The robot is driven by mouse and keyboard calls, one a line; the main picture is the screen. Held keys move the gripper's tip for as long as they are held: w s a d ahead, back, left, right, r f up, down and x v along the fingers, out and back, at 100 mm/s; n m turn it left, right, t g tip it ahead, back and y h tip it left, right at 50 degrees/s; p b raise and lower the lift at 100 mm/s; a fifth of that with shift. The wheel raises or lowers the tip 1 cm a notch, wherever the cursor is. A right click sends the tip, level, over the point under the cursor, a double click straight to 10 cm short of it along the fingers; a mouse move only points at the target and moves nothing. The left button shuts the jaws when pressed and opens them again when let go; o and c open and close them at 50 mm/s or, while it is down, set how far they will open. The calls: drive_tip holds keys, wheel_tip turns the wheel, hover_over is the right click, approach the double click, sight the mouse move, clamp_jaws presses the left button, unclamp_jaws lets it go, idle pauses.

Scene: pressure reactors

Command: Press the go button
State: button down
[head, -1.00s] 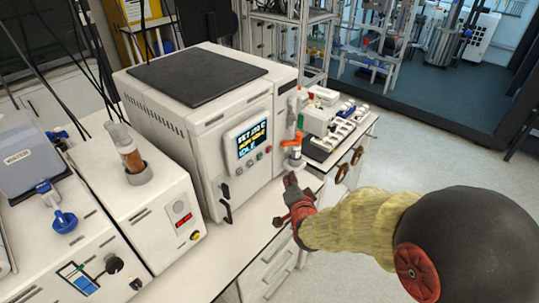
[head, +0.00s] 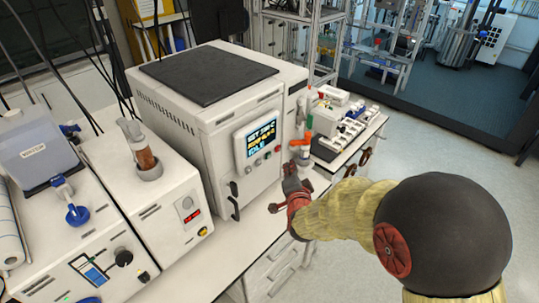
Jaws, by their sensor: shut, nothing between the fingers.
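A white boxy reactor unit (head: 222,125) stands on the bench with a small display (head: 262,137) on its front, showing yellow and blue text. A row of small round buttons (head: 267,156) runs just below the display. They are too small to read, so I cannot tell which is the go button. My gripper (head: 289,172) is shut and empty. In the picture it is right of and a little below the buttons, in front of the unit's right side. I see no contact with the panel. My arm reaches in from the right.
A black handle (head: 234,200) sits low on the unit's front. A valve with an orange part (head: 302,140) stands just behind my gripper. Small instruments (head: 341,128) fill the bench on the right. Another white device (head: 152,195) stands left. Some bare bench lies before the unit.

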sight(269, 156)
drive_tip(key=shift+w+a, duration=0.75)
drive_tip(key=shift+a, duration=0.25)
drive_tip(key=shift+w+a, duration=0.75)
drive_tip(key=shift+a, duration=0.2)
drive_tip(key=shift+w+a+b, duration=0.15)
drive_tip(key=shift+b, duration=0.3)
drive_tip(key=shift+w+a, duration=0.15)
drive_tip(key=shift+w+a+b, duration=0.2)
drive_tip(key=shift+a+b, duration=0.1)
drive_tip(key=shift+b, duration=0.05)
idle(0.4)
idle(0.4)
drive_tip(key=shift+s+d+b, duration=0.45)
drive_tip(key=shift+s+d, duration=0.05)
drive_tip(key=shift+d, duration=0.1)
